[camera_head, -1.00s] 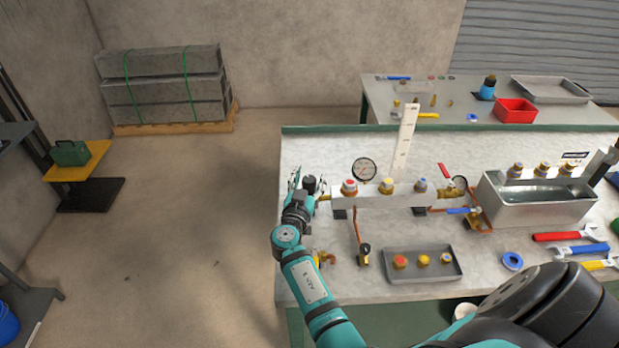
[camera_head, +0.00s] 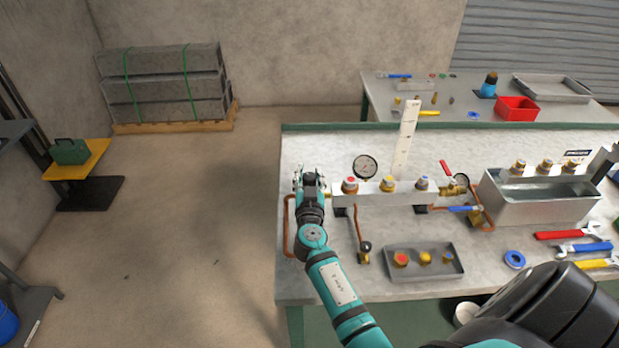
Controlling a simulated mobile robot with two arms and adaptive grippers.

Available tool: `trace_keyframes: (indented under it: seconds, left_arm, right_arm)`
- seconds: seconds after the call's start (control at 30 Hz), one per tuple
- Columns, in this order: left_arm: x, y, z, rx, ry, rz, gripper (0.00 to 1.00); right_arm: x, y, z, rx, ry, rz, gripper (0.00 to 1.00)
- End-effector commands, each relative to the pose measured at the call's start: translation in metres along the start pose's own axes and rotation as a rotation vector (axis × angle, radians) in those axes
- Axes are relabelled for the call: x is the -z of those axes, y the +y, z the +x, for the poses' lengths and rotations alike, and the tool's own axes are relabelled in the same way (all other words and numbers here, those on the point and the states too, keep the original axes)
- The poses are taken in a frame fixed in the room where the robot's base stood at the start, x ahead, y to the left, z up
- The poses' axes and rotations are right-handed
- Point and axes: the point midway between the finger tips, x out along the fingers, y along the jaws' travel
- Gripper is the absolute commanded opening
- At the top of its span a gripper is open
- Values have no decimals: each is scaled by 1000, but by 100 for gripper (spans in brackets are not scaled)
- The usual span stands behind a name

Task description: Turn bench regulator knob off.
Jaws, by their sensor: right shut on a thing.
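My right gripper (camera_head: 309,178) is at the left end of the silver manifold bar (camera_head: 405,197) on the bench, its fingers turned away from the camera. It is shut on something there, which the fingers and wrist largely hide. By its place this is the bench regulator knob, but its setting cannot be seen. A round dial gauge (camera_head: 365,167) stands behind the bar, its reading too small to tell. Red (camera_head: 350,185), yellow (camera_head: 388,184) and blue (camera_head: 422,184) capped brass fittings sit along the bar. My left gripper is not in view.
A copper pipe (camera_head: 287,228) runs beside my wrist. A black-knobbed valve (camera_head: 364,252) and a grey tray (camera_head: 425,274) of brass fittings are in front of the bar. A metal tank (camera_head: 540,205) and wrenches (camera_head: 568,233) are to the right. Left of the bench is open floor.

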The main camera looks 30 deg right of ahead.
Motion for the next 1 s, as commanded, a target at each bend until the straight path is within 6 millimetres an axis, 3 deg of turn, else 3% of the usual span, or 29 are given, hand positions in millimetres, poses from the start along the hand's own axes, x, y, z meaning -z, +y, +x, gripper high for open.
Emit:
trace_keyframes:
  seconds: [0.6, 1.0]
  left_arm:
    - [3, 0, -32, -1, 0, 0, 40]
    - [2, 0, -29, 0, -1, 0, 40]
  right_arm:
    - [1, 3, 1, 580, -25, -12, 0]
    - [-3, 3, 2, 864, -35, -6, 0]
